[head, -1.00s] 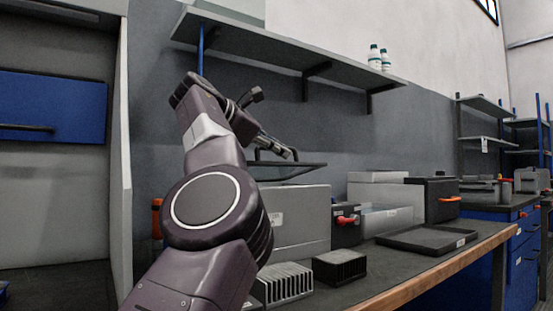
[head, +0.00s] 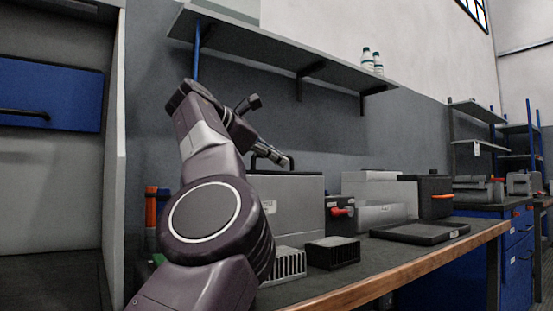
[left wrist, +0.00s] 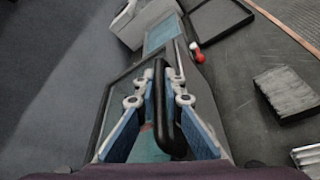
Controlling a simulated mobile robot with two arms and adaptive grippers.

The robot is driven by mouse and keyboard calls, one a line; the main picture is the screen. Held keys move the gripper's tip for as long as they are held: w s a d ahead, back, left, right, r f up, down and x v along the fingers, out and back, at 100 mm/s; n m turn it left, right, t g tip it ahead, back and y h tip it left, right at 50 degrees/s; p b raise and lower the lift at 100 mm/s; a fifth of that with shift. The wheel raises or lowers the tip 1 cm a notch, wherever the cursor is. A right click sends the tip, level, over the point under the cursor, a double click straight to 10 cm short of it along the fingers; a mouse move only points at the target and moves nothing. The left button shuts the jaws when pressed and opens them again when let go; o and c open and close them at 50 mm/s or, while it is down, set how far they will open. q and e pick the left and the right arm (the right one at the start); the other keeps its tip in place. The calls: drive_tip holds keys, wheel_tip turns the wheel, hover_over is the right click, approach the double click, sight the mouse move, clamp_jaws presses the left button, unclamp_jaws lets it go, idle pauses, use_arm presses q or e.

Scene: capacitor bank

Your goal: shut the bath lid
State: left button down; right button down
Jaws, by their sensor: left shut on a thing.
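The bath is a grey metal box (head: 297,210) on the bench, partly behind my left arm. Its glass lid with a black frame (left wrist: 103,122) lies low over the bath's top in the head view; whether a small gap is left I cannot tell. The lid's black bar handle (left wrist: 162,125) also shows in the head view (head: 262,156). My left gripper (head: 285,161) is shut on this handle, with one blue-padded finger on each side of it in the left wrist view (left wrist: 157,97). My right gripper is not in view.
A red-handled valve (head: 343,212) is on the dark unit right of the bath. Beyond stand a pale box (head: 385,190), a black box (head: 434,190) and a black tray (head: 420,236). Finned heat sinks (head: 333,254) sit in front. A shelf (head: 270,55) hangs above.

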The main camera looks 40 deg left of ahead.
sight(252, 165)
use_arm(q)
drive_tip(key=shift+d+f, duration=0.15)
drive_tip(key=shift+f, duration=0.1)
drive_tip(key=c, duration=2.3)
unclamp_jaws()
drive_tip(key=v, duration=0.7)
drive_tip(key=shift+s+r, duration=0.1)
drive_tip(key=shift+s, duration=0.1)
